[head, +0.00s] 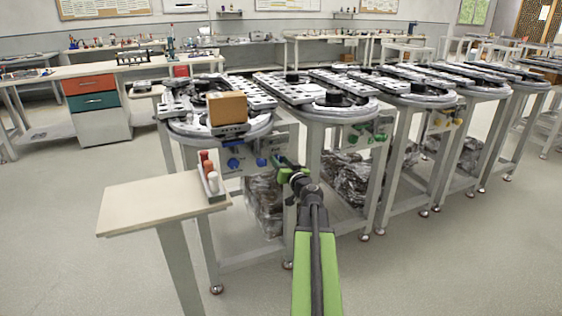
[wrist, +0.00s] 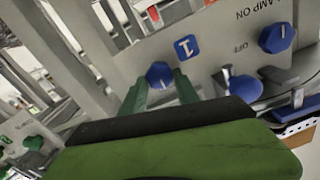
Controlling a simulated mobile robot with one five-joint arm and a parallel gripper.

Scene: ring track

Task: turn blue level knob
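A blue knob (wrist: 158,75) sits on the grey control panel (wrist: 222,45) in the wrist view, beside a blue T sign (wrist: 187,47). My gripper (wrist: 160,82) is open, with one green finger on each side of this knob. I cannot tell whether the fingers touch it. Another blue knob (wrist: 276,38) sits by the lamp on/off lettering, and a larger blue knob (wrist: 242,88) is lower right. No level label is readable. In the head view, blue knobs (head: 233,162) show on the panel, with my gripper (head: 281,163) at its right end.
A ring track table (head: 218,125) carries a cardboard box (head: 227,108) above the panel. A small side table (head: 150,200) with a tray of coloured bottles (head: 212,180) stands in front at left. Similar tables with green knobs (head: 380,136) and yellow knobs stand right.

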